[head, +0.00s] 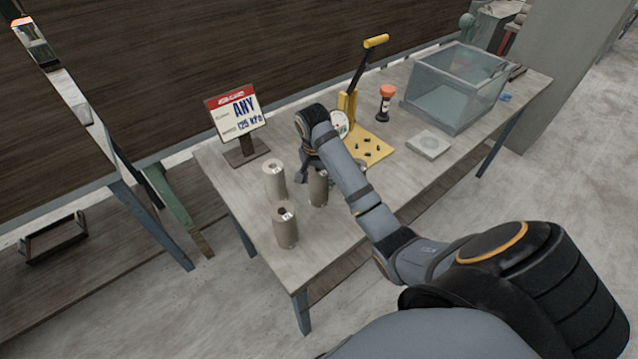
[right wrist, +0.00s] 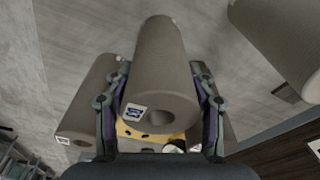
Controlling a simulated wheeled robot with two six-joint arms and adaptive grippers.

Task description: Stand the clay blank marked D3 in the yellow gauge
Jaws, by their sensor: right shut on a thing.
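My right gripper (head: 313,174) is shut on a grey-brown clay blank (head: 318,190), an upright cylinder with a hole in its top. In the right wrist view the same blank (right wrist: 158,65) sits between the two fingers, with a small white and blue label by the hole. I cannot read the label, so I cannot tell which blank is D3. The yellow gauge (head: 372,150), a plate with dark holes and a lever, stands to the right, partly behind my arm. My left gripper is out of view.
A sign (head: 237,112) reading "ANY 125 kPa" stands at the table's back left. An orange-capped dark bottle (head: 386,103), a clear bin (head: 455,88) and a grey slab with a round mark (head: 429,144) are to the right. The table's (head: 350,236) front strip is clear.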

